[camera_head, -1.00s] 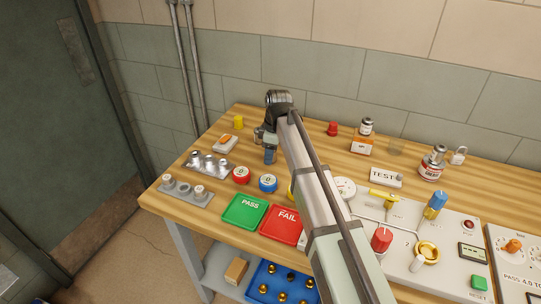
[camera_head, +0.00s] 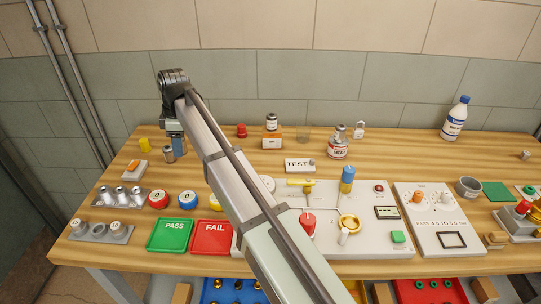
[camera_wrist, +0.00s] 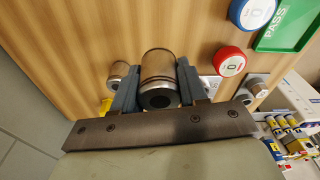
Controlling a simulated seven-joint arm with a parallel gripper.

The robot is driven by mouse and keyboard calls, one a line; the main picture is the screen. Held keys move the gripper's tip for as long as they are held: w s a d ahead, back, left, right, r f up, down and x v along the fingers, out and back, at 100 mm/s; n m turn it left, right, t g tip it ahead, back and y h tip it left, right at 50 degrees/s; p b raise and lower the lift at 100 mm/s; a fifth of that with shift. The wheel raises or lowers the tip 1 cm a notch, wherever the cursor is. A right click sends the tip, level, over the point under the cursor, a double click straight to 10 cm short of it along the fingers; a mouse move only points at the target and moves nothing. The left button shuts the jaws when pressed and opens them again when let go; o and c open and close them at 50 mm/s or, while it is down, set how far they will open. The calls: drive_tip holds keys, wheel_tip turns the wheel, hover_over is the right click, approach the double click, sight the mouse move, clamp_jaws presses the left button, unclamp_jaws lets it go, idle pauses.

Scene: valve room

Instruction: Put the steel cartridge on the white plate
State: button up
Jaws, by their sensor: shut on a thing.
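My gripper (camera_wrist: 158,88) is shut on a steel cylinder (camera_wrist: 160,68), which I take to be the steel cartridge. It has dark rings and a dark hole in the end facing the wrist camera. Its far end is over the wooden table; I cannot tell whether it touches. A smaller metal cylinder (camera_wrist: 118,74) is just left of the jaws in the wrist view. In the head view my gripper (camera_head: 176,144) is at the table's back left, fingers down, and the cartridge is hard to make out. I cannot pick out a plain white plate with certainty.
A white-based block with an orange top (camera_head: 136,168), a yellow cylinder (camera_head: 145,145) and a metal holder (camera_head: 121,196) stand near my gripper. Red (camera_head: 158,199) and blue (camera_head: 187,200) round caps, the green PASS tray (camera_head: 170,236) and red FAIL tray (camera_head: 212,238) lie nearer the front.

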drive_tip(key=w+d+m, duration=0.2)
drive_tip(key=w+d, duration=0.5)
drive_tip(key=d, duration=0.4)
drive_tip(key=r+m+t, duration=0.1)
drive_tip(key=m, duration=0.6)
hover_over(299, 164)
drive_tip(key=shift+d+f, duration=0.1)
drive_tip(key=shift+f, duration=4.65)
drive_tip(key=shift+f, duration=0.2)
drive_tip(key=o, duration=1.3)
drive_tip(key=shift+c, duration=0.2)
